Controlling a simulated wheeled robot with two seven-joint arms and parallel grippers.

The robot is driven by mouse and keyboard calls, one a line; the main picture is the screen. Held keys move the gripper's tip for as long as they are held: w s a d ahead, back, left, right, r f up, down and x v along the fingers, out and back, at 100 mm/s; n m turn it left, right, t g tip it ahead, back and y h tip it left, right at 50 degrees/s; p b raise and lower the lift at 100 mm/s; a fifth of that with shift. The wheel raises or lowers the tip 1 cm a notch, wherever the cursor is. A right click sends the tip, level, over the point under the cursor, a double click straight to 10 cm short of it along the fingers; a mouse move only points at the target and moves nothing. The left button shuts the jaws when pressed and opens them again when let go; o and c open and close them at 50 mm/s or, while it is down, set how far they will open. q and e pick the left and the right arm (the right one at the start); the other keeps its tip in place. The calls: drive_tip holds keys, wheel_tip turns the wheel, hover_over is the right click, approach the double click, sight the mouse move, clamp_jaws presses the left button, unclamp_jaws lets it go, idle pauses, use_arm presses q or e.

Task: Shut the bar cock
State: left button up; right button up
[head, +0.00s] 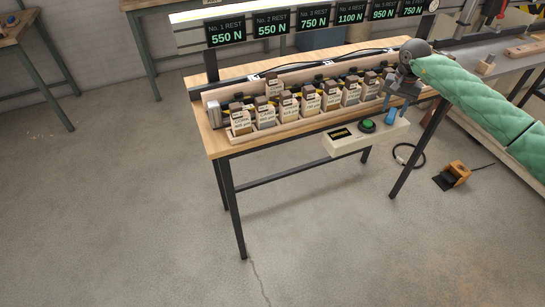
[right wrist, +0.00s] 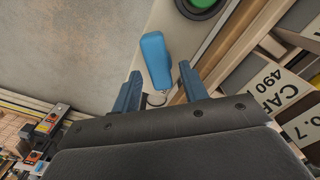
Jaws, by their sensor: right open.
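The bar cock has a blue lever handle (head: 390,117), seen in the head view at the bench's front edge, right of the green button. In the right wrist view the blue handle (right wrist: 156,55) lies lengthwise in line with the gap between my fingers, with a small metal ring at its near end. My right gripper (head: 397,103) is open and hangs just above the handle. In the right wrist view its two fingers (right wrist: 160,78) stand either side of the handle's near end; I cannot tell whether they touch it. My left gripper is not in view.
A green button (head: 367,125) sits on a pale control box (head: 345,140) at the bench front. Several labelled blocks (head: 308,100) stand in a row behind it. Force displays (head: 271,23) hang above. An orange pedal (head: 457,172) lies on the floor. The floor in front is clear.

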sight(393, 111)
drive_tip(key=shift+r+p, duration=0.5)
drive_tip(key=shift+r, duration=3)
